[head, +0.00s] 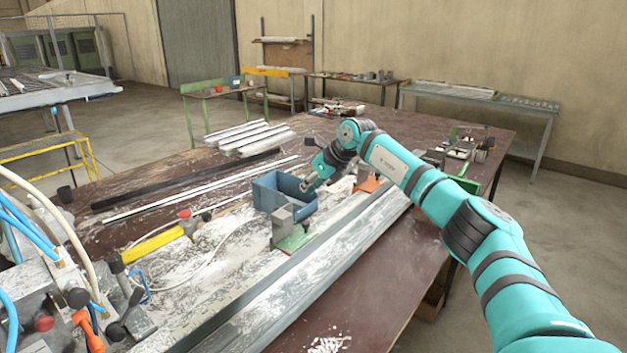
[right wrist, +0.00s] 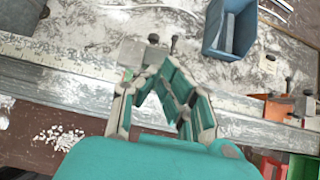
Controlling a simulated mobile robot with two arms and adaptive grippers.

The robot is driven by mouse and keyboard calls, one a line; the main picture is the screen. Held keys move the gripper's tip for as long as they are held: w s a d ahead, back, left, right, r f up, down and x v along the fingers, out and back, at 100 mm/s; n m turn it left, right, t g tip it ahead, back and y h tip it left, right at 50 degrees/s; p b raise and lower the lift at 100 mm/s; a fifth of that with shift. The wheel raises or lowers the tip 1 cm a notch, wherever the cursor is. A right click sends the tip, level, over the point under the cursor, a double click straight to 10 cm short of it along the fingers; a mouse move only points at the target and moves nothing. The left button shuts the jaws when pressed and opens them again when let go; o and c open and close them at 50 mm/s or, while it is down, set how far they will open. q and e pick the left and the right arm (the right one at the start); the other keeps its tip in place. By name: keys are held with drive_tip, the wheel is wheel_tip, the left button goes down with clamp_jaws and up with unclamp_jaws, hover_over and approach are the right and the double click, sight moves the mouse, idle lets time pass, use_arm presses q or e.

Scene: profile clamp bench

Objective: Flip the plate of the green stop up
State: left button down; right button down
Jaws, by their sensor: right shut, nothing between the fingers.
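The green stop (head: 295,239) sits on the long metal rail, its green plate looking flat beside an upright grey block (head: 282,218). In the right wrist view the grey block (right wrist: 153,58) shows just beyond my fingers, and most of the green part is hidden behind them. My right gripper (head: 306,187) is shut and empty; in the head view it appears over the near right side of the blue bin, behind the stop. Its fingers (right wrist: 160,78) also show in the right wrist view. I cannot tell whether they touch the stop. My left gripper is out of view.
The open blue bin (head: 265,193) stands behind the green stop. An orange stop (head: 371,186) sits farther along the rail (head: 335,244). A yellow-handled tool (head: 152,246) lies to the left. The brown table front (head: 385,290) is mostly clear.

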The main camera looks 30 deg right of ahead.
drive_tip(key=v, duration=0.2)
drive_tip(key=shift+s+r, duration=0.25)
drive_tip(key=shift+r, duration=0.05)
idle(0.3)
